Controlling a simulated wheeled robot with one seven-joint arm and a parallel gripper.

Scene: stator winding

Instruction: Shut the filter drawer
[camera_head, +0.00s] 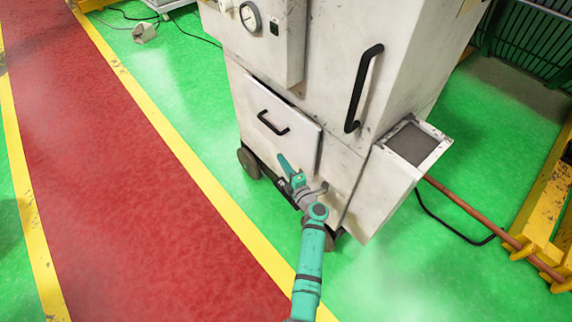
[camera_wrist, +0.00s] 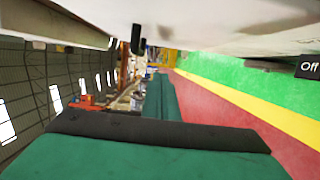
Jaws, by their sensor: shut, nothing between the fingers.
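The filter drawer (camera_head: 300,134) is the white front panel with a black bar handle (camera_head: 271,123), low on the white machine. Its face stands a little out from the cabinet, with a dark gap along its top edge; how deep it reaches inside is hidden. My gripper (camera_head: 283,163) is shut and empty, in front of the drawer's lower part, below the handle. I cannot tell whether it touches the panel. In the wrist view the green fingers (camera_wrist: 160,100) point away beside a pale surface, and a dark handle-like piece (camera_wrist: 137,40) shows beyond them.
A white side box (camera_head: 395,180) with grey mesh on top juts from the machine's right. A taller black handle (camera_head: 362,88) sits above. A hose (camera_head: 480,227) and yellow frame (camera_head: 537,240) lie right. Green floor and a red lane (camera_head: 120,180) are clear at left.

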